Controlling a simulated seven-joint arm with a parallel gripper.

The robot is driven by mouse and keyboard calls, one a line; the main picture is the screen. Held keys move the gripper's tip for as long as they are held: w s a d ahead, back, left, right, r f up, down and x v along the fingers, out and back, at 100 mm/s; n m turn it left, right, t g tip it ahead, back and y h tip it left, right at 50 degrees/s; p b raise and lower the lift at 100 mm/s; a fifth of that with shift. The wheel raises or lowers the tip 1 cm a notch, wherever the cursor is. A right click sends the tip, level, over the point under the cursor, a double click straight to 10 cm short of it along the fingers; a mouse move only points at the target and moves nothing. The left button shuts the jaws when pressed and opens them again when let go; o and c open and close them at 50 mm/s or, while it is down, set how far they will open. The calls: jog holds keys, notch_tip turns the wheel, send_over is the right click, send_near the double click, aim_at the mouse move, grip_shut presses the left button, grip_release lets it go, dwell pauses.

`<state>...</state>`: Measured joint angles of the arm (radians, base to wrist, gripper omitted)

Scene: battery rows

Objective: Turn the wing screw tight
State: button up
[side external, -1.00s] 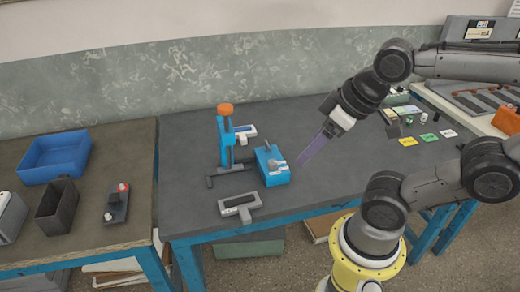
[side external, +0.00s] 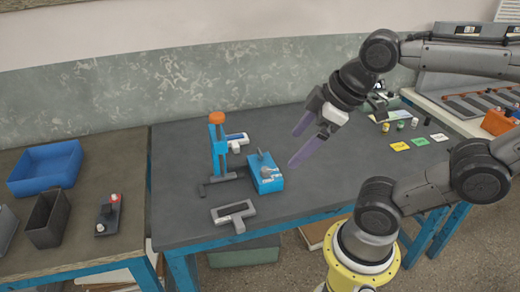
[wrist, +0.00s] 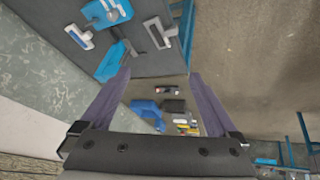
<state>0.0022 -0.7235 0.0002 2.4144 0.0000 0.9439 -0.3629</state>
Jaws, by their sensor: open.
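A blue block (side external: 268,184) sits on the dark table, with a small grey metal part (side external: 265,171) on its top that looks like the wing screw; its wings are too small to make out. The block also shows at the top of the wrist view (wrist: 96,11). My gripper (side external: 293,149) is open and empty, its two purple fingers spread apart. It hangs in the air above and to the right of the block, touching nothing.
A blue stand with an orange knob (side external: 217,118) rises left of the block. A grey handled tool (side external: 233,214) lies in front. Coloured cards (side external: 400,146) lie at the right. The left table holds a blue bin (side external: 45,168) and a dark bin (side external: 50,215).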

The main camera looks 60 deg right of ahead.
jog(key=w+d+r+n, duration=0.2)
jog(key=w+r+n, duration=0.15)
jog(key=w, duration=0.25)
jog(key=n+g, duration=0.1)
jog(key=g, duration=0.5)
send_over(260, 152)
notch_tip(260, 152, down, 13)
notch_tip(260, 152, down, 13)
jog(key=shift+f, duration=0.1)
jog(key=shift+c, duration=0.2)
jog(key=c, duration=1.3)
jog(key=shift+c, duration=0.2)
